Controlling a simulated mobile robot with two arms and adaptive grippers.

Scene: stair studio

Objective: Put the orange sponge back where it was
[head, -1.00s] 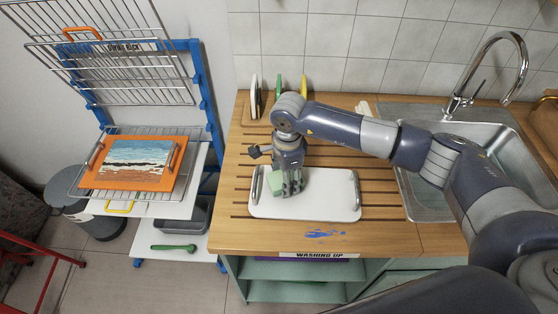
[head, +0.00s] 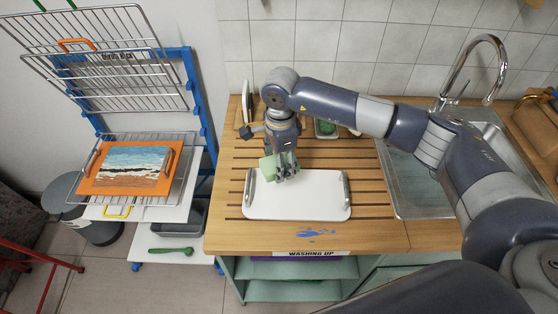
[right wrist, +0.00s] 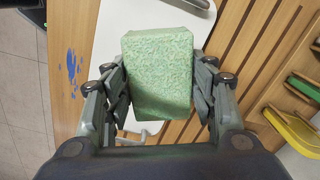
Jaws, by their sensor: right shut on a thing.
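No orange sponge is to be made out in either view. My right gripper (head: 284,172) is shut on a pale green sponge (head: 267,167), above the back left part of a white tray (head: 310,205) with metal handles. In the right wrist view the green sponge (right wrist: 160,70) sits between both fingers of the right gripper (right wrist: 160,88), with the white tray (right wrist: 108,45) below it. My left gripper is not in view.
A sink (head: 410,190) with a tall tap (head: 480,45) is at the right. A small dish with a green thing (head: 326,127) stands behind the arm. At left, a drying rack (head: 205,95) holds an orange board (head: 88,185) with a painting. Slatted wood left of the tray is free.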

